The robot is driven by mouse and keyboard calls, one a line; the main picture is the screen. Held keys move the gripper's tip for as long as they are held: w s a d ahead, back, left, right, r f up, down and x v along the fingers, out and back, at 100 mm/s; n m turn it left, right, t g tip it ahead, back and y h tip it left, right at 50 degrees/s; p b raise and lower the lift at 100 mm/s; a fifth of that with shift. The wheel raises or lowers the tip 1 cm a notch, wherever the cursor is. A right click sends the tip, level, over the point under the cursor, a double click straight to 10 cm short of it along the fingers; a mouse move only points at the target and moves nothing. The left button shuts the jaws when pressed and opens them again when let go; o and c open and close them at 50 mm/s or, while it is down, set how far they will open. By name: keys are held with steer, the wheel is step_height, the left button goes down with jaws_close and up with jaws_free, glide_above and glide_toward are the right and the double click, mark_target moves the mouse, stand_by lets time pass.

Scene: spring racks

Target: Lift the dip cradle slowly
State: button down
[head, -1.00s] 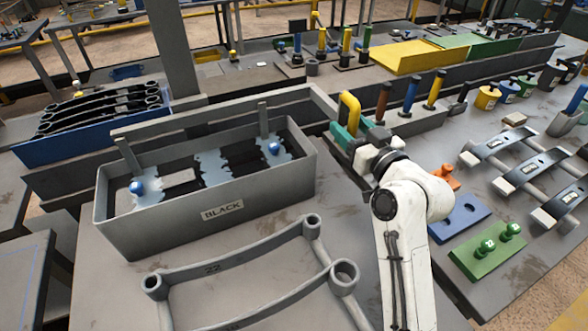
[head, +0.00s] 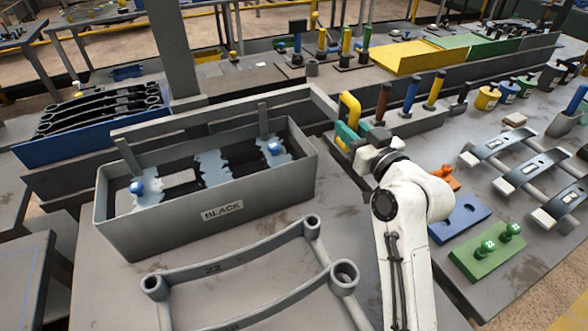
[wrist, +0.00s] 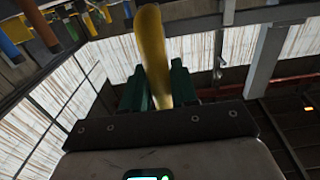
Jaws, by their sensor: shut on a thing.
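My gripper (head: 347,133) has teal fingers and is shut on a yellow handle (head: 350,104), to the right of the tank's back corner. The wrist view shows the yellow handle (wrist: 152,45) upright between the two green fingers. The grey tank (head: 160,235) is labelled BLACK. Inside it are pale toothed plates (head: 212,167), blue knobs (head: 136,187) and dark strips. I take these parts for the dip cradle. How the yellow handle joins them is hidden by my arm and fingers.
A grey spring frame (head: 230,262) lies in front of the tank. A blue bin (head: 90,140) of dark springs is at left. Coloured handles (head: 410,97) stand behind my gripper. A green block (head: 487,252) and a silver rack (head: 530,170) are at right.

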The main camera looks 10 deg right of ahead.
steer(key=shift+r, duration=0.15)
steer(key=shift+r+p, duration=4.95)
steer(key=shift+r, duration=1.9)
steer(key=c, duration=1.2)
jaws_free()
steer(key=o, duration=0.7)
steer(key=shift+f, duration=0.35)
steer(key=shift+c, duration=0.2)
steer(key=v, duration=0.7)
